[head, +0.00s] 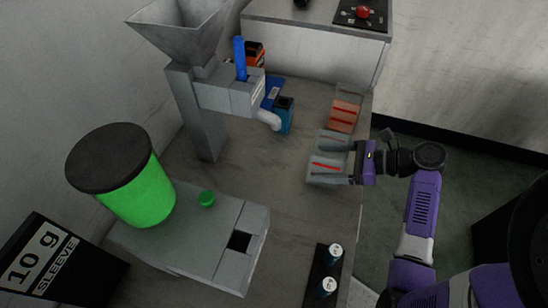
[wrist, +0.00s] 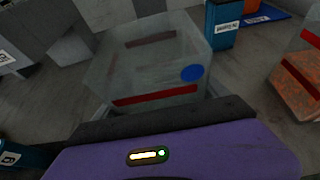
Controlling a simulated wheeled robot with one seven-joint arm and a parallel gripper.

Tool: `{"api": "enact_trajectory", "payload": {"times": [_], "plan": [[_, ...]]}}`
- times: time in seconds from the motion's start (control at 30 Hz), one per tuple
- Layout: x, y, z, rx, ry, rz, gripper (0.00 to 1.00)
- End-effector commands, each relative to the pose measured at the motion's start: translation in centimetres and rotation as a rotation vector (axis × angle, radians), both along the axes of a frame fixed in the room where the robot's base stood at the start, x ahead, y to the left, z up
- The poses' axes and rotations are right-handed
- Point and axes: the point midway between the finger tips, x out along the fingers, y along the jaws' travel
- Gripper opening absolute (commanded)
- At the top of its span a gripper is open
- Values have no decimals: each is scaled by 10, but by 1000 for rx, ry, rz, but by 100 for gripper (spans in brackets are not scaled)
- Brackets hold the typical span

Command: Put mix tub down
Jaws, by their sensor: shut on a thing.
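The mix tub is a clear, open, box-shaped tub with a red line on its side and looks empty. In the head view the mix tub (head: 322,168) is at the right edge of the worktop. In the wrist view the mix tub (wrist: 150,62) fills the middle, with a blue dot on its wall. My gripper (head: 335,162) comes in from the right and is shut on the tub, which looks about upright. I cannot tell whether its base touches the worktop. The fingertips are mostly hidden in the wrist view.
A second tub with orange-pink contents (head: 343,116) stands just behind. A blue container (head: 285,115) stands by the grey hopper machine's spout (head: 268,119). A green cylinder (head: 140,190) with a black lid is at left. A black strip with two small cans (head: 328,287) lies in front. The worktop's middle (head: 270,175) is clear.

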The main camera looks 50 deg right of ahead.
Motion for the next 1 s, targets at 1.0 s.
{"api": "enact_trajectory", "payload": {"times": [1.0], "plan": [[123, 44, -15, 0, 0, -1, 42]]}}
